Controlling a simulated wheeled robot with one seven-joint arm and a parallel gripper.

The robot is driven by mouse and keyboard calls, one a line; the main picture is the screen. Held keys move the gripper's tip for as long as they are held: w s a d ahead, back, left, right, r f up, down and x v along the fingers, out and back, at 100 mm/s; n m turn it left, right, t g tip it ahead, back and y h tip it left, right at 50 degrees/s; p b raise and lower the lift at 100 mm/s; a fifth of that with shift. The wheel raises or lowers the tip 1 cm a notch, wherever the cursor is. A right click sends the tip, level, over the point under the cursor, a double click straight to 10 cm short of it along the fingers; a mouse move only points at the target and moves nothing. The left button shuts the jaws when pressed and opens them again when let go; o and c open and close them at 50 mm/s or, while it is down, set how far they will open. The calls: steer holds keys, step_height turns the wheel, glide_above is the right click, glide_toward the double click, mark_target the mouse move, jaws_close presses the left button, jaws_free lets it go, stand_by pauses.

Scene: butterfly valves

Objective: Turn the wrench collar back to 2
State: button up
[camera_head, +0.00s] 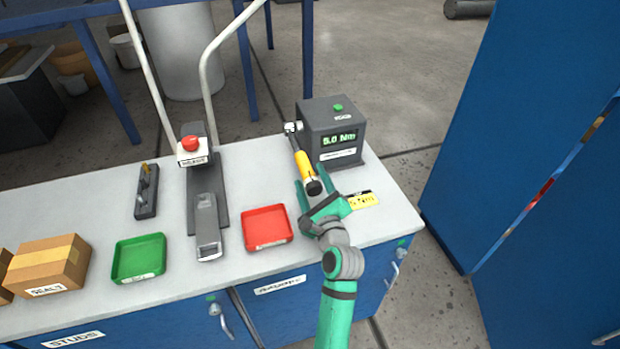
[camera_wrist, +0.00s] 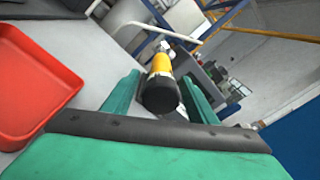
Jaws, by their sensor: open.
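The torque wrench (camera_head: 303,163) has a yellow collar, a black end and a metal shaft. Its head meets the left side of the dark grey tester box (camera_head: 331,131), whose green display reads 5.0 Nm. My green gripper (camera_head: 316,187) is open around the wrench's black end, with a finger on each side. In the wrist view the yellow collar (camera_wrist: 161,62) and the black end cap (camera_wrist: 160,95) lie between my two fingers, apart from both as far as I can see. The scale marks on the collar are too small to read.
A red tray (camera_head: 267,228) lies left of my gripper, and a green tray (camera_head: 139,258) farther left. A dark press with a red button (camera_head: 190,143) stands between. A blue cabinet (camera_head: 540,150) stands at right.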

steer(key=shift+w+a, duration=0.1)
steer(key=shift+w, duration=0.5)
steer(key=c, duration=1.1)
steer(key=shift+o, duration=0.2)
